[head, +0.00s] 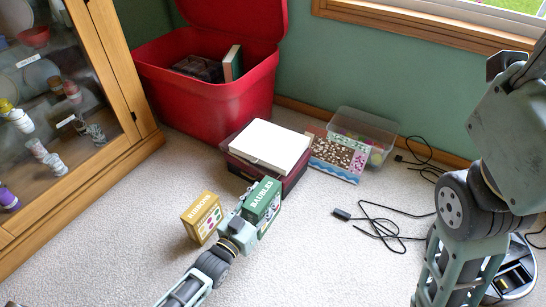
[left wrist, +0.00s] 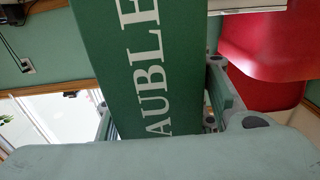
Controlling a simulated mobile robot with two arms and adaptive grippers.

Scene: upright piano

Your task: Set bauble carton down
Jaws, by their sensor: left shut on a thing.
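The green bauble carton (head: 263,201), marked "BAUBLES", is between the fingers of my left gripper (head: 257,219). In the left wrist view the carton (left wrist: 140,70) fills the middle, with a finger on each side of it. The gripper is shut on it. The carton is in front of the dark red box with a white lid; I cannot tell whether its base touches the carpet. My right arm shows at the right of the head view, but its gripper is not in view.
A yellow ribbons carton (head: 202,218) stands just left of my left gripper. Behind are the white-lidded box (head: 270,146), a patterned sheet (head: 338,158), a clear bin (head: 362,130) and an open red chest (head: 207,95). A black cable (head: 385,225) lies right. Carpet (head: 315,250) is clear in front.

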